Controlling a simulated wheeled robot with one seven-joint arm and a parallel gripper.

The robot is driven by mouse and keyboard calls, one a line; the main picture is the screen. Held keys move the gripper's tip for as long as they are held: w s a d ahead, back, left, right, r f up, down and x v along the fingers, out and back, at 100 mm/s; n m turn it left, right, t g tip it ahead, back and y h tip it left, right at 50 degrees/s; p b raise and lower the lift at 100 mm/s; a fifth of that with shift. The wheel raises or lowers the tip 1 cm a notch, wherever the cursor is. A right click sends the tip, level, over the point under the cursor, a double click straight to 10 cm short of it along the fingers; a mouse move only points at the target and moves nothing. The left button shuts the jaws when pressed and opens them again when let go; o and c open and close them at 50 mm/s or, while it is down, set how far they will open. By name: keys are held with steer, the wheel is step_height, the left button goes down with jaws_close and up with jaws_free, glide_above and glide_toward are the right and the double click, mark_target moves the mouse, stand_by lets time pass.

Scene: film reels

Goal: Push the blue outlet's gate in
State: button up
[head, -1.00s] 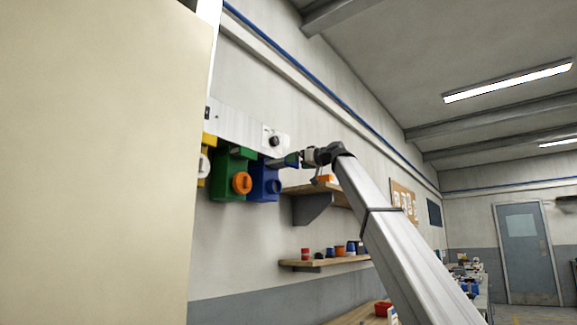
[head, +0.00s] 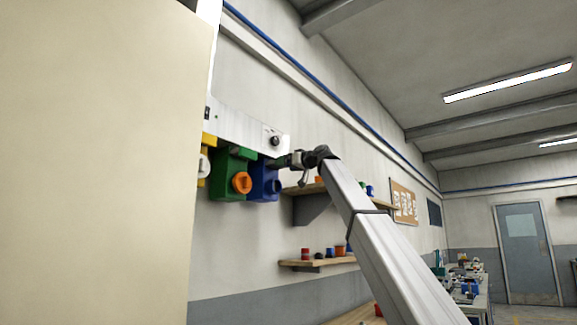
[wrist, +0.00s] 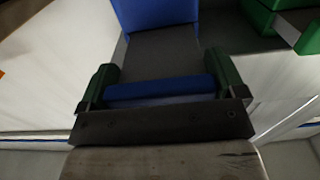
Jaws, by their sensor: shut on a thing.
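The blue outlet (head: 264,184) hangs under a pale panel on the wall, at the right end of a row. In the wrist view its blue body (wrist: 155,14) is at the top. A grey gate plate (wrist: 160,58) runs from it toward me and ends in a blue bar (wrist: 160,89). My gripper (head: 281,161) is at the upper right of the blue outlet. In the wrist view its green-padded fingers (wrist: 162,72) stand at both ends of the blue bar and are shut on it. Part of the plate still shows outside the outlet.
A green outlet (head: 226,182) with an orange round part (head: 242,183) is close on the left of the blue one. A large beige surface (head: 95,160) blocks the left. Wall shelves (head: 317,262) with small items are below right.

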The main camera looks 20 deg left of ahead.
steer(key=x, duration=0.6)
steer(key=shift+d, duration=0.1)
steer(key=o, duration=1)
steer(key=v, duration=1)
steer(key=shift+d, duration=0.3)
steer(key=shift+s, duration=0.1)
